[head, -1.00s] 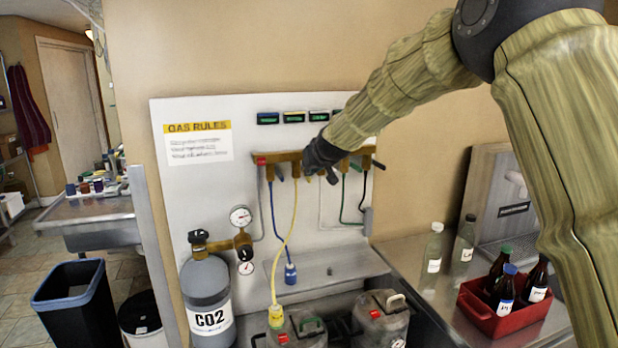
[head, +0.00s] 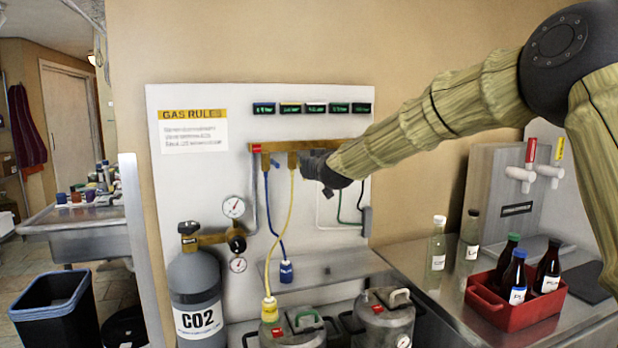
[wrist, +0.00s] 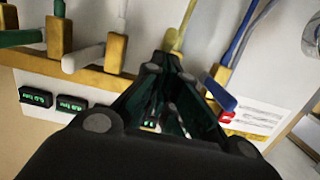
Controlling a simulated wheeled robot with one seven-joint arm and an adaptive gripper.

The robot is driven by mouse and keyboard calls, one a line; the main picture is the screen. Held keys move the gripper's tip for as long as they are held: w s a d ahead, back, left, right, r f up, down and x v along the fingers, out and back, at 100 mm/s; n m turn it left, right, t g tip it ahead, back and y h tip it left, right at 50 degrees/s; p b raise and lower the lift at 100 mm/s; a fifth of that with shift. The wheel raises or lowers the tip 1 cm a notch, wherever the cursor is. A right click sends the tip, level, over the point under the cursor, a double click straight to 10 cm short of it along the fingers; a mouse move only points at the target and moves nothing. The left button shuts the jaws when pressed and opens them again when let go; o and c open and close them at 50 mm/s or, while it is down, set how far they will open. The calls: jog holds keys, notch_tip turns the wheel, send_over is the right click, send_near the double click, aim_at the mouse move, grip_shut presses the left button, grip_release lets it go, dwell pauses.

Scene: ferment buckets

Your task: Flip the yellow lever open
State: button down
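The yellow hose (head: 291,205) hangs from the brass manifold (head: 270,147) and also shows in the wrist view (wrist: 185,22). My gripper (head: 329,190) is in front of the manifold, just right of the yellow hose's valve. In the wrist view my gripper (wrist: 165,68) has its fingertips drawn together near that valve. I see no lever between them. The blue lever (wrist: 220,93) is close to the right finger; the white lever (wrist: 82,58) is to the left.
A green lever (wrist: 20,38) is farther left in the wrist view. Displays (head: 312,108) are above the manifold. A CO2 cylinder (head: 196,290) stands lower left, kegs (head: 385,322) below, and a red bottle crate (head: 510,315) on the right counter.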

jog(key=f+t+b, duration=0.1)
jog(key=b, duration=0.2)
jog(key=f+t+y+b, duration=0.1)
jog(key=b, duration=0.2)
jog(key=f+t+b, duration=0.1)
jog(key=b, duration=0.3)
jog(key=shift+w+f+t, duration=0.3)
jog(key=shift+f+t, duration=0.1)
jog(key=t+b, duration=0.1)
jog(key=b, duration=0.1)
jog(key=f+t+y+b, duration=0.1)
jog(key=b, duration=0.1)
jog(key=shift+w+a+f, duration=0.1)
jog(key=shift+w+a, duration=0.1)
jog(key=shift+w, duration=0.15)
jog(key=b, duration=0.1)
jog(key=f+t+b, duration=0.1)
jog(key=shift+w+a+b, duration=0.2)
jog(key=shift+w+b, duration=0.1)
jog(key=shift+w, duration=0.05)
jog(key=shift+r+t+y, duration=0.3)
jog(key=shift+r, duration=0.05)
jog(key=shift+s+r, duration=0.1)
jog(key=shift+s+d, duration=0.15)
jog(key=shift+s, duration=0.15)
jog(key=s+r+v, duration=0.1)
jog(key=v, duration=1.1)
jog(key=shift+d+r, duration=0.2)
jog(key=shift+r, duration=0.05)
jog(key=shift+s, duration=0.1)
